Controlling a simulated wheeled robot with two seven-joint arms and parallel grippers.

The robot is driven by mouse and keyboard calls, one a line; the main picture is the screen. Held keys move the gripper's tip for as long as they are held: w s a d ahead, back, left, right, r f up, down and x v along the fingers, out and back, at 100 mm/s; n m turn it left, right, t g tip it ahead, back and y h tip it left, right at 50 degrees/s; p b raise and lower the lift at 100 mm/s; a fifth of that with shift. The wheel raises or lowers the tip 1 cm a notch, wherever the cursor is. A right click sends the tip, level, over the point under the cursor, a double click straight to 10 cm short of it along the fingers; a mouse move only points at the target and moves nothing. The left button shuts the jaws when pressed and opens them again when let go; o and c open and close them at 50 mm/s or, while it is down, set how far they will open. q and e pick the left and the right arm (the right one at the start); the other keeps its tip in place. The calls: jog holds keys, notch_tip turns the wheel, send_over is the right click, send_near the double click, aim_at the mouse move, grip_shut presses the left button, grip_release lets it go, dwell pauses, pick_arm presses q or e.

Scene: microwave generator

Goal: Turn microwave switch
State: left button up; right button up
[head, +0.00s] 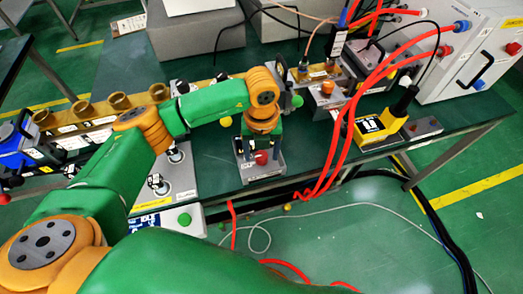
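My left arm comes in from the left and reaches over the green bench. My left gripper (261,147) points down below the orange wrist, just above a small grey switch unit. The unit has a red knob (262,158) on its near part, close under the gripper. The gripper hides the far part of this unit. The fingers are small in the picture, and I cannot tell if they are apart or closed, or if they touch the unit. I see no label naming the microwave switch. My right gripper is not in view.
A brass-coloured waveguide rail (85,122) with round ports lies on the left. A white cabinet (470,55) stands at the right. The green bench (215,180) ends just below the switch unit.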

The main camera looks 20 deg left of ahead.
aim_at(262, 155)
pick_arm(q)
notch_tip(262, 155, up, 7)
jog(key=shift+r+b, duration=0.1)
jog(key=shift+b, duration=0.55)
